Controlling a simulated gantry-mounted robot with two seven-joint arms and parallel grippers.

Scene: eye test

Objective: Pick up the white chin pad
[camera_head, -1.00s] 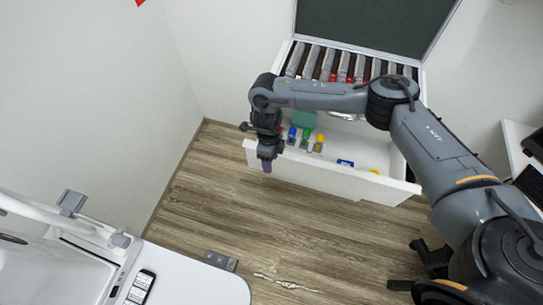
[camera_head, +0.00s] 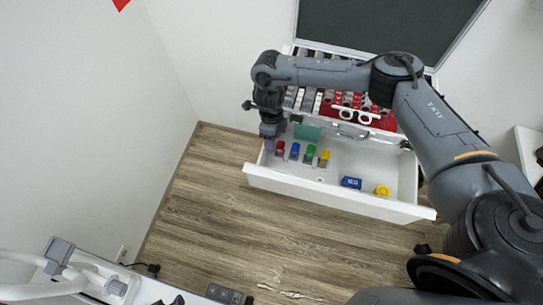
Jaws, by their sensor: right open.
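I cannot pick out a white chin pad with certainty. A white machine with a curved white bar (camera_head: 35,290) shows at the lower left, cut off by the frame edge. My right gripper (camera_head: 269,146) points down at the left end of an open white drawer (camera_head: 330,194), beside a row of small coloured items. It is open, and I see nothing held in it. Its fingertips are small and dark in this view. My left gripper is not in view.
The drawer holds red, blue, green and yellow small items (camera_head: 309,154), a green box (camera_head: 306,132), a blue box (camera_head: 351,182) and a yellow piece (camera_head: 382,191). A dark panel (camera_head: 385,25) stands behind. The wooden floor (camera_head: 220,220) in front is mostly clear.

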